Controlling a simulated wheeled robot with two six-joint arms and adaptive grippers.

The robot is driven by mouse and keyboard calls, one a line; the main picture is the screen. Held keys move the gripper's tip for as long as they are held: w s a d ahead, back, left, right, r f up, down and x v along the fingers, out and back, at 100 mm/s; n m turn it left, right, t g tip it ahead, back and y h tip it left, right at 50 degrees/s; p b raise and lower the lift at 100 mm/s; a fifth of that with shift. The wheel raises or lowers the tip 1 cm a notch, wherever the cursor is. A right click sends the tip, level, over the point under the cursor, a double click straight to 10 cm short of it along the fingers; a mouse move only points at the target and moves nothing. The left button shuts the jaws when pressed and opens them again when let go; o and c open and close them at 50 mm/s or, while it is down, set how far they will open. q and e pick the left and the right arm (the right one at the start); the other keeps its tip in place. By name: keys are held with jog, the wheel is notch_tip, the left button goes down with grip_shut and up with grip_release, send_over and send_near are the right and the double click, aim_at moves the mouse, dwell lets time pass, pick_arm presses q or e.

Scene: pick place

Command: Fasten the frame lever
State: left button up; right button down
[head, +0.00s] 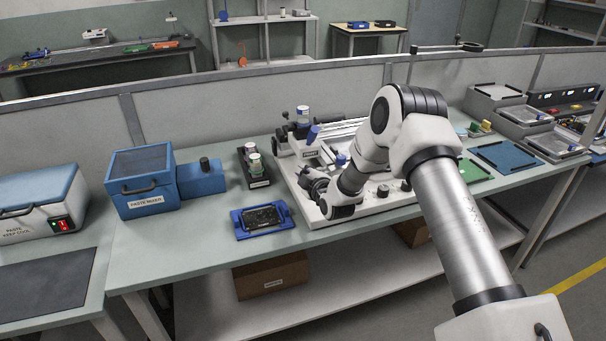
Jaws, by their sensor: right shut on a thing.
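My right gripper (313,183) is at the left front part of the white bench machine (375,208), low over its bed. It is shut on a small part there, which appears to be the frame lever; the fingers hide most of it. My right arm covers the machine's middle. My left gripper is not in view.
A blue tray with a dark board (240,225) lies left of the machine. Behind it is a black holder with jars (241,168). A blue paste mixer box (139,200) stands further left. The bench front between the mixer and blue tray is clear.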

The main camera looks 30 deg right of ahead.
jog(key=m+h, duration=0.1)
jog(key=w+m+h, duration=0.1)
jog(key=shift+g+h, duration=0.3)
jog(key=shift+g, duration=0.1)
jog(key=shift+d, duration=0.15)
jog(key=c, duration=1.3)
grip_release()
jog(key=shift+o, duration=1.4)
jog(key=shift+d+f, duration=0.15)
